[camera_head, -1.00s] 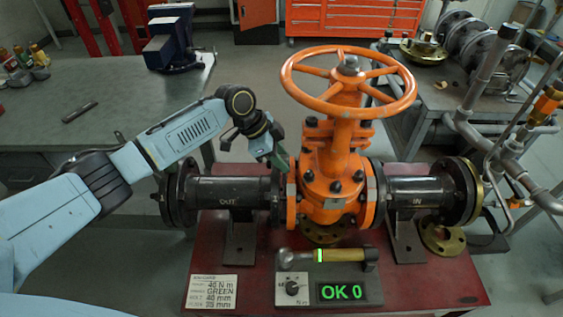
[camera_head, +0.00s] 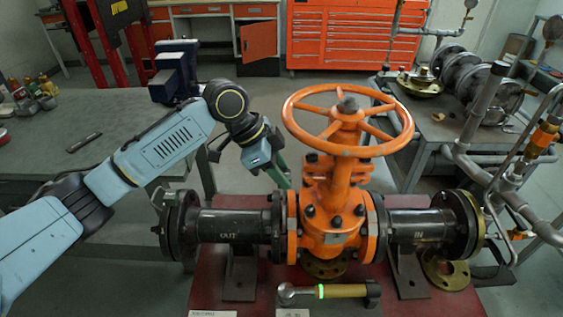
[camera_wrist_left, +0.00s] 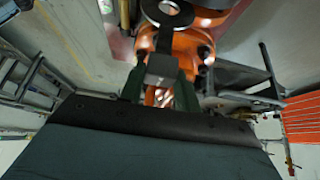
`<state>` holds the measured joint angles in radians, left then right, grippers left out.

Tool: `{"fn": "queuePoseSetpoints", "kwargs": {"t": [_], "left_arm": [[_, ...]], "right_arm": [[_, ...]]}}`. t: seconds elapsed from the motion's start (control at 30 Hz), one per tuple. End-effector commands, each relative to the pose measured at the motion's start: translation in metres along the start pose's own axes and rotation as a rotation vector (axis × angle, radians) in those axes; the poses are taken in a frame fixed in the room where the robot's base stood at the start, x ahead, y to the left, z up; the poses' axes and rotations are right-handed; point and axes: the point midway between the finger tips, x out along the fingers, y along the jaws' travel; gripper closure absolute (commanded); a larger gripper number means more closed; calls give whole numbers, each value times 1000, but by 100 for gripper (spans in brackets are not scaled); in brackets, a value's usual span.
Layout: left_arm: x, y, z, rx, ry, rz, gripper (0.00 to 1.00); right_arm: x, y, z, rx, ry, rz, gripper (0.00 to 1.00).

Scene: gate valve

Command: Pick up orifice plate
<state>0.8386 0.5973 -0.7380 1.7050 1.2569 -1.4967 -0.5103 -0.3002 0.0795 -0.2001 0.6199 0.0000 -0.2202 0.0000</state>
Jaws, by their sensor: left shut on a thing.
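My left gripper (camera_head: 284,180) has green fingers pointing down, just above the flange joint between the OUT pipe and the orange valve (camera_head: 335,210). In the left wrist view, the fingers (camera_wrist_left: 160,88) are shut on a grey tab. The tab appears to belong to the orifice plate (camera_wrist_left: 160,70), with a narrow neck leading to a dark ring at the top edge. In the head view I cannot make out the plate; it is hidden or too small beside the valve. My right gripper is not in view.
The orange handwheel (camera_head: 347,115) stands close right of my left gripper. Below are the OUT pipe (camera_head: 228,235) and a torque wrench (camera_head: 325,292) on the red bench. A brass flange ring (camera_head: 445,270) lies at right. A grey table (camera_head: 75,165) is at left.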

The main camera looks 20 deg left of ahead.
Motion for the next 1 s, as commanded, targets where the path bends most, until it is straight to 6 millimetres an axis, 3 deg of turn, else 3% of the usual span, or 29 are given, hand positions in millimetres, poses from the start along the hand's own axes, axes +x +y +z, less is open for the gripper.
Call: {"fn": "queuePoseSetpoints", "kwargs": {"t": [0.7, 1.0], "left_arm": [[-3, 115, 4, 2, 2, 0, 100], [-3, 133, 4, 0, 2, -1, 100]], "right_arm": [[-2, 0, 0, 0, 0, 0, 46], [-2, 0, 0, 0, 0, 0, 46]]}}
